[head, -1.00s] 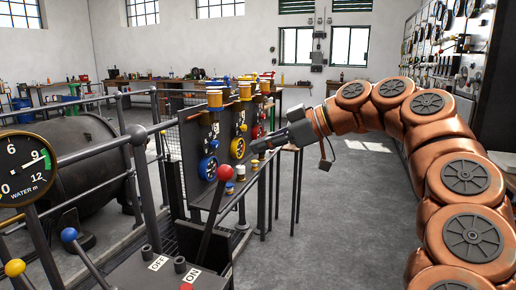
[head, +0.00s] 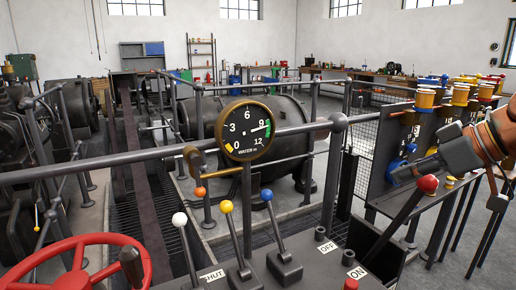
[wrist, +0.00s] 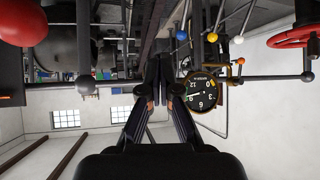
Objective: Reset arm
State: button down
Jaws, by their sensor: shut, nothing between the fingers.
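My gripper (head: 402,174) is at the right of the head view, at the end of my copper-coloured arm, in front of the dark panel (head: 385,140) with its dials and jars. Its fingers are together and hold nothing. The wrist view, which is upside down, shows the two dark fingers (wrist: 160,62) meeting at the tips. A lever with a red knob (head: 428,183) stands just below and in front of the gripper in the head view. Most of my arm is outside the head view.
A round water gauge (head: 247,130) stands on the rail, its needle near the green mark. Levers with white (head: 179,219), yellow (head: 226,206) and blue (head: 266,197) knobs stand below it. A red handwheel (head: 78,262) is at lower left. Open floor lies at right.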

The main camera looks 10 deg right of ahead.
jog(key=s+a+f+m+g+h, duration=0.1)
jog(key=s+a+f+g, duration=0.15)
jog(key=a+f, duration=0.6)
jog(key=s+a+f+m+g+h, duration=0.1)
jog(key=a+f+g, duration=0.3)
jog(key=a+f, duration=0.45)
jog(key=s+a+f+m+g+h, duration=0.1)
jog(key=s+f+m+g+h, duration=0.35)
jog(key=s+f, duration=0.95)
notch_tip(320, 180, up, 22)
jog(key=s+p, duration=0.1)
jog(key=p, duration=2)
jog(key=shift+a+r+t+y, duration=0.2)
jog(key=shift+t+y, duration=0.1)
jog(key=shift+y, duration=0.15)
